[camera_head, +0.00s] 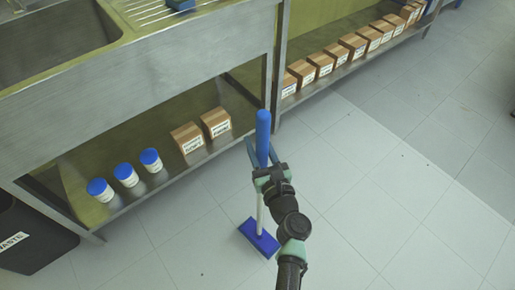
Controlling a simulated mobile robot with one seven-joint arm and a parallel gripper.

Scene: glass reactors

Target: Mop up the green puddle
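The mop stands about upright, with a blue handle (263,130), a pale shaft (260,214) and a flat blue head (258,240) at the floor. My gripper (262,152) is at the lower part of the blue handle, with one finger on each side of it. A small gap seems to show beside the left finger, and I cannot tell whether the fingers press on the handle. My wrist hides part of the shaft. No green puddle shows in this view.
A steel sink bench (150,75) stands at the left; its lower shelf holds blue-lidded tubs (126,174) and boxes (187,138). More boxes (337,54) line a shelf behind. A dark waste bin (35,240) is at lower left. The tiled floor (400,200) is clear at right.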

